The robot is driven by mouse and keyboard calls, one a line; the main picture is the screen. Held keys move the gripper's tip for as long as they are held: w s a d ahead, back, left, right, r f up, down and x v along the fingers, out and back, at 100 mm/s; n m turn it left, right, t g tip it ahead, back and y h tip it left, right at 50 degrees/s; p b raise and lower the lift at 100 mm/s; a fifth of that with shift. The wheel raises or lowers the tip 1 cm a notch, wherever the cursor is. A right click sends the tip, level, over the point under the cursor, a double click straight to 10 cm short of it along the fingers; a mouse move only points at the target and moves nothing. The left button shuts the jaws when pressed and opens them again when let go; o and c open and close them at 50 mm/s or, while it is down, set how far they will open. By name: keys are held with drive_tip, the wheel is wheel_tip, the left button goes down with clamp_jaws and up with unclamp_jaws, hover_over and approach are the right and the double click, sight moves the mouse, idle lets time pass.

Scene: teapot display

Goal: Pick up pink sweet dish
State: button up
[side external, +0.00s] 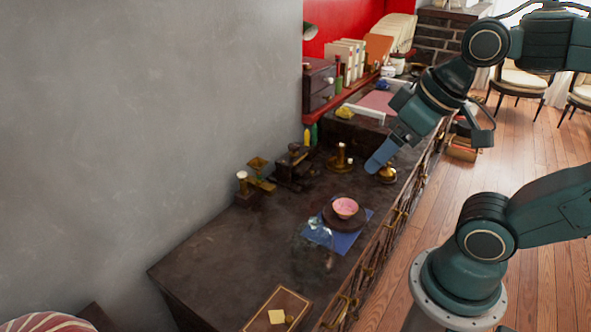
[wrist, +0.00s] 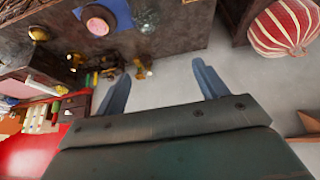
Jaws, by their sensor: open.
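The pink sweet dish (side external: 345,207) is a small round bowl on a dark round stand (side external: 336,222), over a blue cloth (side external: 340,242) on the dark cabinet top. In the wrist view the pink dish (wrist: 97,22) is at the upper left, well outside the fingers. My gripper (side external: 379,162) is above the cabinet's right edge, behind and to the right of the dish, apart from it. In the wrist view my gripper (wrist: 168,75) has its two blue fingers spread wide with nothing held between them.
Brass candle holders (side external: 341,158) stand behind the dish, one (side external: 386,174) just below my gripper. A clear glass item (side external: 316,226) is close left of the dish. A small scale-like piece (side external: 258,175) stands near the wall. A brown box (side external: 277,310) is at the front. The cabinet top's left-front is clear.

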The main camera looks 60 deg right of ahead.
idle(0.3)
drive_tip(key=c, duration=1.2)
